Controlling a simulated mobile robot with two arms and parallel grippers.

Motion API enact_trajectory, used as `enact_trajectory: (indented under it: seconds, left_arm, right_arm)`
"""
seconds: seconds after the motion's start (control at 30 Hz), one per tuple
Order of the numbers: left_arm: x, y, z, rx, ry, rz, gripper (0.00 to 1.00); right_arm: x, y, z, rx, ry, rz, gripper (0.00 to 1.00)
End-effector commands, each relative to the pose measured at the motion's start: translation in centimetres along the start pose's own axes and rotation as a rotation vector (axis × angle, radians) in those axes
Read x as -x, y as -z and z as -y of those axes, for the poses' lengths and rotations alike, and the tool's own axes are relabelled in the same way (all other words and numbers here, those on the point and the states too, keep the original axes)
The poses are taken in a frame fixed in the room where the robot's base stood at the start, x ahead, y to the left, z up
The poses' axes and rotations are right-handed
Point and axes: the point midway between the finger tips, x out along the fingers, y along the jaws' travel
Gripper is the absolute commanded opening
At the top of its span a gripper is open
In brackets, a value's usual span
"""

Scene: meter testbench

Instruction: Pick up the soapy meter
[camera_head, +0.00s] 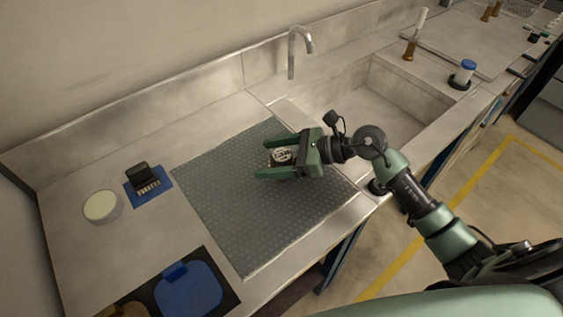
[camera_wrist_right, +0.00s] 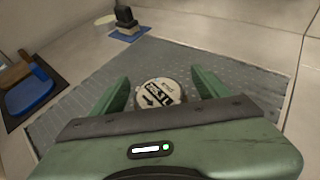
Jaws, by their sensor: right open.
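The meter (camera_head: 281,156) is a small round body with a pale face and dark markings. It lies on the grey textured mat (camera_head: 225,205). In the right wrist view the meter (camera_wrist_right: 158,93) shows its face with black print and an arrow. My right gripper (camera_head: 264,160) is open, with its two green fingers on either side of the meter. In the wrist view the fingers (camera_wrist_right: 160,84) stand apart from it, with gaps on both sides. I cannot make out any soap on the meter. My left gripper is not in view.
A sink (camera_head: 385,100) with a tap (camera_head: 292,50) lies behind and right of the mat. The mat's left part is clear.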

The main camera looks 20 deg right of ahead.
Motion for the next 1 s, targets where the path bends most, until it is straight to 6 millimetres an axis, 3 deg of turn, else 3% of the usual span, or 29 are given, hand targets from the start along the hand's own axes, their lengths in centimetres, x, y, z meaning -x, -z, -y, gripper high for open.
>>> enact_trajectory:
  seconds: [0.27,0.5,0.53,1.0]
  left_arm:
    - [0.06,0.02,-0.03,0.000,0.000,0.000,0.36]
    - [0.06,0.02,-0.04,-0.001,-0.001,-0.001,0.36]
    - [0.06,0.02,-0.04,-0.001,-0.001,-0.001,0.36]
    - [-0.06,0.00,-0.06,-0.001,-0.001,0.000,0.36]
  right_arm:
    - [-0.36,0.03,0.01,0.001,0.001,0.000,0.73]
    - [-0.34,0.05,0.01,0.001,0.000,0.000,0.06]
    - [-0.34,0.05,0.01,0.001,0.000,0.000,0.00]
    - [0.06,-0.93,0.13,0.005,0.002,0.002,0.00]
